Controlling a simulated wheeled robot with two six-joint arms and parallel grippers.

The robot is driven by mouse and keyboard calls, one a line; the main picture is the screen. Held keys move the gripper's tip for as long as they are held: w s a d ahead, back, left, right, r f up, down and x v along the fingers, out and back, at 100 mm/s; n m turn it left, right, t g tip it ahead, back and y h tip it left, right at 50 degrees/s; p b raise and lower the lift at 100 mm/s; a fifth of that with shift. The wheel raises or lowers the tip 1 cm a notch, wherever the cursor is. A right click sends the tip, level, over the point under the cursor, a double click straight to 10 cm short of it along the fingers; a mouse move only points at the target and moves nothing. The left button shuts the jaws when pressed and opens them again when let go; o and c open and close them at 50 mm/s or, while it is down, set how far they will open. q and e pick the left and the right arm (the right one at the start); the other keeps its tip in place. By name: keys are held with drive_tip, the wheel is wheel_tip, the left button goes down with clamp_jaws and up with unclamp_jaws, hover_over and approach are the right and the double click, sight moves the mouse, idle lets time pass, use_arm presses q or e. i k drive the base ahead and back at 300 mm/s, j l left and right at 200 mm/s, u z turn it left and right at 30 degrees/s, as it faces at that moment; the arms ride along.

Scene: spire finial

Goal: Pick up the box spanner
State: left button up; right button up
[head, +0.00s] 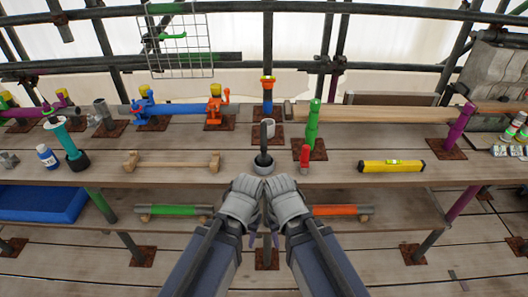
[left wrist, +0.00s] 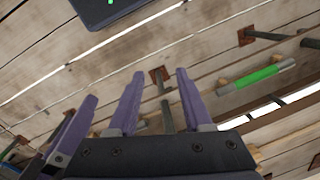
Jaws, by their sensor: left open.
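A bar with a green middle and grey ends (head: 175,211) lies across wooden rests on the lower shelf, left of my grippers. It also shows in the left wrist view (left wrist: 255,78). A similar bar with an orange middle (head: 336,210) lies to the right, partly hidden by my right arm. I cannot tell for sure which is the box spanner. My left gripper (head: 240,202) is at the centre, away from both bars; its purple fingers (left wrist: 160,80) are apart and empty. My right gripper (head: 288,202) is close beside it, its fingers mostly hidden.
A blue tray (head: 40,203) is at the lower left. Posts stand around the shelves.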

sight(263, 160)
drive_tip(key=i+l+u, duration=0.15)
drive_tip(key=l+u, duration=1)
drive_tip(key=i+j+u, duration=0.1)
drive_tip(key=u, duration=0.2)
drive_tip(key=l+z, duration=0.3)
drive_tip(key=k+j, duration=0.05)
drive_tip(key=j, duration=0.05)
